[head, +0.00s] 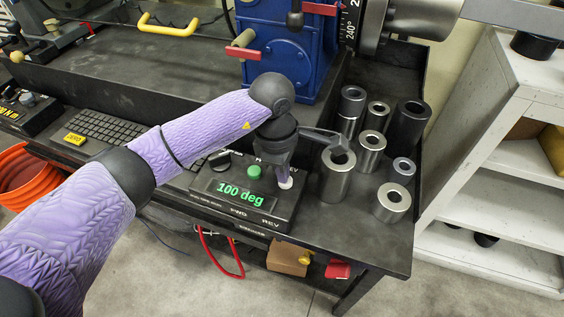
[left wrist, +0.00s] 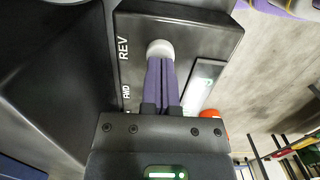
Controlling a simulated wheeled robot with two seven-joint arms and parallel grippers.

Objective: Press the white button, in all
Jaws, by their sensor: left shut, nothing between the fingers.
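The white button (head: 285,183) is on the right part of a black control box (head: 225,205), near the REV label. In the left wrist view the round white button (left wrist: 160,46) shows just beyond my fingertips. My left gripper (head: 284,174) points down at it, its purple fingers shut together and empty. The fingertips (left wrist: 160,62) overlap the button's edge in the wrist view; they are at or just above its top, and I cannot tell whether it is pushed in. My right gripper is in neither view.
The box also has a green button (head: 254,172) and a display (head: 240,194) reading "100 deg". Several metal sockets (head: 337,175) stand close on the right. A keyboard (head: 108,127) lies to the left, and a blue machine (head: 290,55) stands behind.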

